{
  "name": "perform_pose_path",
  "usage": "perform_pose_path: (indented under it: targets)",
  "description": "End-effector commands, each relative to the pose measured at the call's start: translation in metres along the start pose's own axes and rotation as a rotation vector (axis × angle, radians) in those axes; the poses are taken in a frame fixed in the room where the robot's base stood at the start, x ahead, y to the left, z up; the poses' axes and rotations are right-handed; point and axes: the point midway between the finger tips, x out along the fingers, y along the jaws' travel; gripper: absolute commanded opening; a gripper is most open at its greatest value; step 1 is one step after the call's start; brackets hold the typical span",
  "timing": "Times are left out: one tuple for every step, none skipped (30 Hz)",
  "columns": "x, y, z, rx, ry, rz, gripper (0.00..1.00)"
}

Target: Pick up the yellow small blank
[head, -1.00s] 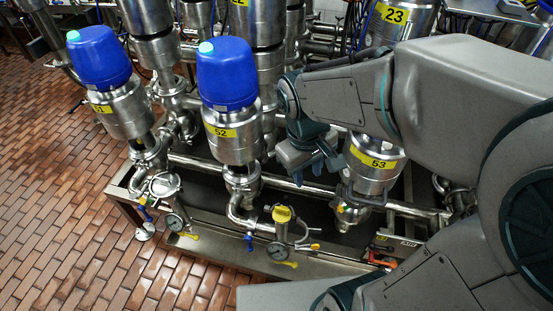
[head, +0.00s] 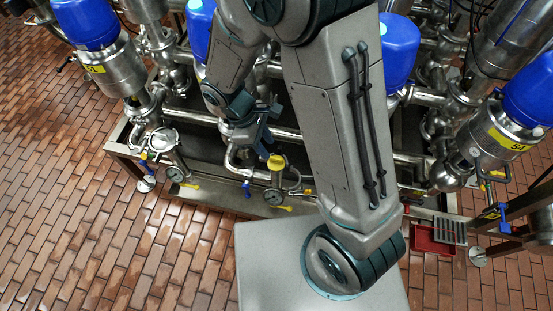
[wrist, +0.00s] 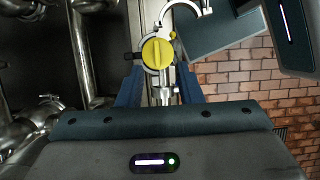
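The yellow small blank (head: 277,162) is a round yellow cap on a steel pipe fitting in front of the middle valve. It also shows in the wrist view (wrist: 157,52), face on, with a raised bar across it. My gripper (head: 264,150) is right beside and above the blank in the head view. In the wrist view my gripper (wrist: 160,88) is open, with one blue finger on each side of the fitting's line. The blank appears beyond the fingertips, centred between them. I cannot tell whether the fingers touch anything.
A pressure gauge (head: 273,196) and yellow-handled taps sit just below the blank. A curved steel hook or clamp (wrist: 188,12) is close above it in the wrist view. Blue-topped valves (head: 88,20) and pipes crowd behind. A red tray (head: 433,240) lies right. Brick floor at left is clear.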

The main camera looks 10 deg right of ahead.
Motion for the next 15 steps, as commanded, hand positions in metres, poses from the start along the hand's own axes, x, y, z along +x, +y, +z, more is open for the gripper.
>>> perform_pose_path:
  targets:
    - [0.007,0.000,0.001,0.000,-0.002,-0.001,0.33]
    - [0.010,0.000,0.001,0.000,-0.003,-0.002,0.33]
    - [0.012,0.000,0.000,0.001,-0.001,-0.001,0.33]
    - [0.014,0.000,0.000,0.001,0.000,-0.001,0.33]
    - [0.015,0.000,0.000,0.002,0.001,0.000,0.33]
    - [0.016,0.000,0.000,0.002,0.000,-0.001,0.33]
    - [0.018,0.000,0.000,0.002,0.000,-0.001,0.33]
    - [0.020,0.000,0.000,0.002,0.000,-0.001,0.33]
    - [0.024,0.001,-0.001,0.001,-0.001,-0.002,0.33]
    - [0.027,0.001,-0.001,0.001,-0.002,-0.002,0.33]
    - [0.030,0.002,-0.001,0.001,-0.002,-0.002,0.33]
    - [0.035,0.002,-0.001,0.000,-0.004,-0.003,0.33]
    - [0.039,0.003,-0.002,0.001,-0.003,-0.003,0.33]
    - [0.043,0.004,-0.002,0.000,-0.003,-0.003,0.33]
    - [0.047,0.004,-0.003,0.001,-0.003,-0.003,0.33]
